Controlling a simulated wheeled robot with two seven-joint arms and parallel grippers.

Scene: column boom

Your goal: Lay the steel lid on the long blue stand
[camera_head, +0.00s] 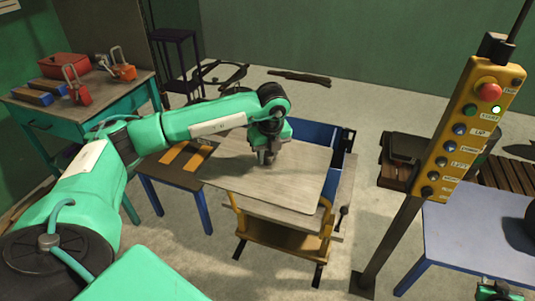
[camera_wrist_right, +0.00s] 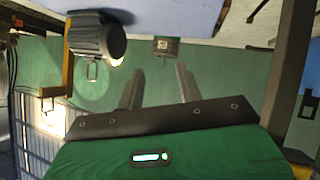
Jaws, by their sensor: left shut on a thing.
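The steel lid (camera_head: 299,172) is a flat grey plate, roughly level, in the middle of the head view. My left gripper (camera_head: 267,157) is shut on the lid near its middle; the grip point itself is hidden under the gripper. A low stand with blue legs and orange strips on top (camera_head: 187,178), seemingly the long blue stand, is just left of the lid. The lid's left part overlaps its right end in the picture; I cannot tell the height between them. My right gripper (camera_wrist_right: 160,88) is open and empty in the right wrist view.
A cart with yellow handles (camera_head: 282,236) is below the lid, with a blue bin (camera_head: 318,132) behind. A yellow button box (camera_head: 474,125) on a post stands at right beside a blue table (camera_head: 480,235). A teal workbench (camera_head: 95,105) holds a red box and padlocks.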

